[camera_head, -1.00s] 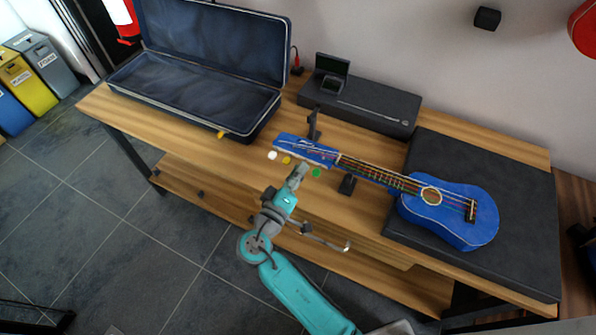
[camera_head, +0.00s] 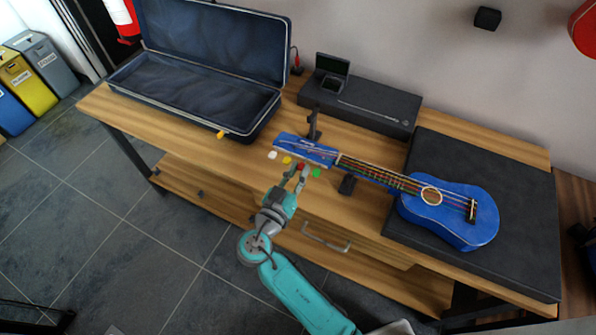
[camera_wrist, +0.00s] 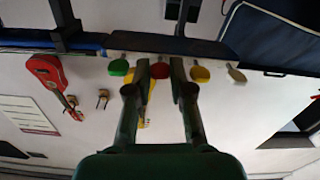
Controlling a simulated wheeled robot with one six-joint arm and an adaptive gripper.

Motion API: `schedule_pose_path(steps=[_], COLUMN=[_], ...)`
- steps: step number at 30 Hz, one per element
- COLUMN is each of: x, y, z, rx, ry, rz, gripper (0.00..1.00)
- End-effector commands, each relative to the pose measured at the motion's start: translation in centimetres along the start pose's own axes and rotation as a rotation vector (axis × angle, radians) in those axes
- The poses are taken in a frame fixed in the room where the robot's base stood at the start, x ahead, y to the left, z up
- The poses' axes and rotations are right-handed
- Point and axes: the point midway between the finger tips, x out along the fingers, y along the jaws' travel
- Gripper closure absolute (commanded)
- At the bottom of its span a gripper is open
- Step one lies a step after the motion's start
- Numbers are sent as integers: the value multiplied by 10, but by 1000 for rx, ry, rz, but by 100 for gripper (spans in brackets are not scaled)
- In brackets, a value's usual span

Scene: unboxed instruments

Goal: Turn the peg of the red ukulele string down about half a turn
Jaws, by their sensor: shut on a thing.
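The blue ukulele (camera_head: 455,225) lies with its body to the right and its headstock (camera_head: 300,148) to the left. The pegs along the headstock's near side are white (camera_head: 272,155), yellow (camera_head: 287,160), red (camera_head: 300,167) and green (camera_head: 316,173). My gripper (camera_head: 296,173) is at the red peg, with the yellow and green pegs just outside its fingers. In the wrist view, the red peg (camera_wrist: 160,70) sits between the two fingertips of my gripper (camera_wrist: 160,80), which is shut on it. The green peg (camera_wrist: 118,67) and yellow peg (camera_wrist: 200,73) are on either side.
The ukulele's body rests on a black mat (camera_head: 535,240), with a black neck support (camera_head: 347,184) by the neck. An open dark case (camera_head: 200,105) lies on the left of the table (camera_head: 230,160). A black box (camera_head: 370,105) stands behind the headstock.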

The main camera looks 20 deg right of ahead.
Motion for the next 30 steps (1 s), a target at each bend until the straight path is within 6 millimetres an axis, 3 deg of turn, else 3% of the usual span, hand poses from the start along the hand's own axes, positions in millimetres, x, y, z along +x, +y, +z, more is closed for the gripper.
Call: schedule_pose_path(steps=[10,25,26,27,30], x=[0,0,0,0,0], y=[0,0,0,0,0], z=[0,0,0,0,0], rx=[123,140,140,140,140], ry=[0,0,0,0,0], rz=[1,0,0,0,0], gripper=[100,100,74,68,68])
